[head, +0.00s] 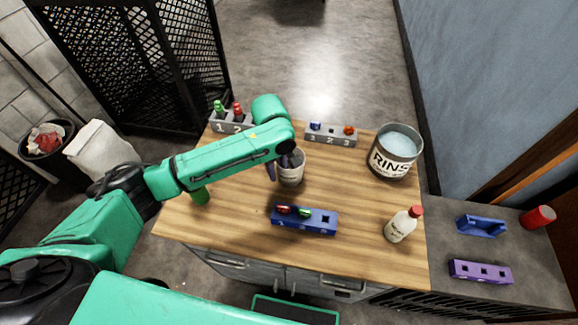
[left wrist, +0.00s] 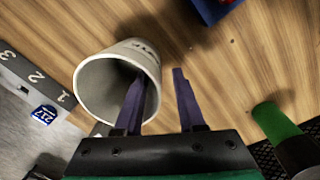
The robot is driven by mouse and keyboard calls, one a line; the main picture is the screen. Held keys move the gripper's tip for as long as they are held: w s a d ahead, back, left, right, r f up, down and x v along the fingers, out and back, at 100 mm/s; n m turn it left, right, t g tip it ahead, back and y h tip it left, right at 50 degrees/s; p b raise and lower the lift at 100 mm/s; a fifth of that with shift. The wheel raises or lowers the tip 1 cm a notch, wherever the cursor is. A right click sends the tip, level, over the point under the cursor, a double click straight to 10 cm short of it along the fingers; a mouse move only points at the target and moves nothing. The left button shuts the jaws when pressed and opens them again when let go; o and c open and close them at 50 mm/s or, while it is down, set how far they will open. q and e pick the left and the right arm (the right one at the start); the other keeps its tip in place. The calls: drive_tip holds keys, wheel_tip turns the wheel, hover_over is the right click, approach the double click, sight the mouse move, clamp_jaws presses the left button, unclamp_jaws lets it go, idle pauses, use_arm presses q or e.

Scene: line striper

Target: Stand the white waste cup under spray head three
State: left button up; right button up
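The white waste cup (head: 291,172) stands on the wooden table near its middle, below my left gripper. In the left wrist view the cup (left wrist: 92,88) shows its open mouth and faint dark lettering. My left gripper (head: 278,167) is at the cup's rim. In the left wrist view its two purple fingers (left wrist: 158,85) are apart, one inside the mouth and one outside the wall, with a gap visible. A grey block (head: 331,140) numbered 1, 2, 3 stands behind the cup, with a blue piece and an orange-red piece on it. I cannot tell which part is spray head three. My right gripper is not in view.
A RINS-labelled tub (head: 396,152) and a red-capped bottle (head: 401,225) stand right. A blue block (head: 322,222) lies in front of the cup; a green cylinder (head: 200,196) is left. A grey rack (head: 231,121) holds green and red bottles. Table between cup and tub is clear.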

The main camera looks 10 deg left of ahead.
sight(281, 182)
use_arm(q)
wheel_tip(281, 182, down, 3)
drive_tip(key=shift+d+f, duration=0.1)
drive_tip(key=shift+d, duration=0.05)
clamp_jaws()
idle(1.3)
